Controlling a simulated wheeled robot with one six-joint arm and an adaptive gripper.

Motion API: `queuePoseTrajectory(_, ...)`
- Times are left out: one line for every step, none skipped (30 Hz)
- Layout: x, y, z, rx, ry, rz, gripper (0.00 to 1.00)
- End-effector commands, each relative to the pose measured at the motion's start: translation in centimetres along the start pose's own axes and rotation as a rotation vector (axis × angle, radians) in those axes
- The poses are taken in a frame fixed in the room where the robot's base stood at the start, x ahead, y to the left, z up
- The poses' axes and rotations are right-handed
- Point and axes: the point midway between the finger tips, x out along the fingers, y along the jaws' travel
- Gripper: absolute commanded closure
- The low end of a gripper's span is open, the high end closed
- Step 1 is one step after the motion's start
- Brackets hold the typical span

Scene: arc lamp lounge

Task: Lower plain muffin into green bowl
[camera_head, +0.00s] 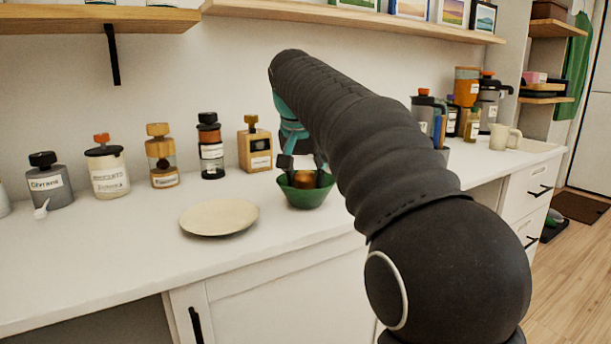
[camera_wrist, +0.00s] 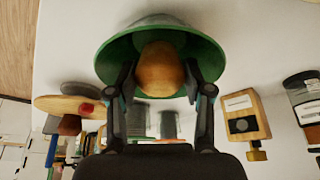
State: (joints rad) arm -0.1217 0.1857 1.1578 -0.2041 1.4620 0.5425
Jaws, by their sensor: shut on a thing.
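The plain muffin (camera_wrist: 160,70) is golden brown and sits between my gripper's fingers, within the rim of the green bowl in the wrist view. In the head view the muffin (camera_head: 304,180) shows low at the bowl's opening. The green bowl (camera_head: 306,198) stands upright on the white counter; it also shows in the wrist view (camera_wrist: 112,58). My gripper (camera_head: 302,164) reaches down over the bowl and is shut on the muffin, its fingertips (camera_wrist: 160,88) at the bowl's near rim in the wrist view. Whether the muffin touches the bowl's bottom is hidden.
A cream plate (camera_head: 219,217) lies left of the bowl. Several jars line the wall, the wooden one (camera_head: 256,147) nearest the bowl. Canisters and a cream mug (camera_head: 503,137) stand at the right. The counter (camera_head: 100,260) is clear at front left.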

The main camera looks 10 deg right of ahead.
Motion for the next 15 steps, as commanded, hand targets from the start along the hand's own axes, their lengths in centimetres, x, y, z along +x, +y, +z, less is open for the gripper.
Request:
queuePoseTrajectory(0.09, 0.00, 0.04, 0.000, 0.000, 0.000, 0.81)
queuePoseTrajectory(0.13, 0.00, 0.06, 0.000, 0.000, 0.000, 0.81)
queuePoseTrajectory(0.17, 0.00, 0.08, 0.000, 0.000, 0.000, 0.81)
queuePoseTrajectory(0.21, 0.00, 0.09, 0.000, 0.000, 0.000, 0.81)
queuePoseTrajectory(0.25, 0.00, 0.11, 0.000, 0.000, 0.000, 0.81)
queuePoseTrajectory(0.29, 0.00, 0.12, 0.000, 0.000, 0.000, 0.81)
queuePoseTrajectory(0.33, 0.00, 0.14, 0.000, 0.000, 0.000, 0.81)
queuePoseTrajectory(0.36, 0.00, 0.15, 0.000, 0.000, 0.000, 0.81)
queuePoseTrajectory(0.41, 0.00, 0.17, 0.000, 0.000, 0.000, 0.81)
queuePoseTrajectory(0.44, 0.00, 0.19, 0.000, 0.000, 0.000, 0.81)
queuePoseTrajectory(0.48, 0.00, 0.20, 0.000, 0.000, 0.000, 0.81)
queuePoseTrajectory(0.52, 0.00, 0.22, 0.000, 0.000, 0.000, 0.81)
queuePoseTrajectory(0.56, 0.00, 0.23, 0.000, 0.000, 0.000, 0.81)
queuePoseTrajectory(0.59, 0.00, 0.25, 0.000, 0.000, 0.000, 0.81)
queuePoseTrajectory(0.64, 0.00, 0.27, 0.000, 0.000, 0.000, 0.81)
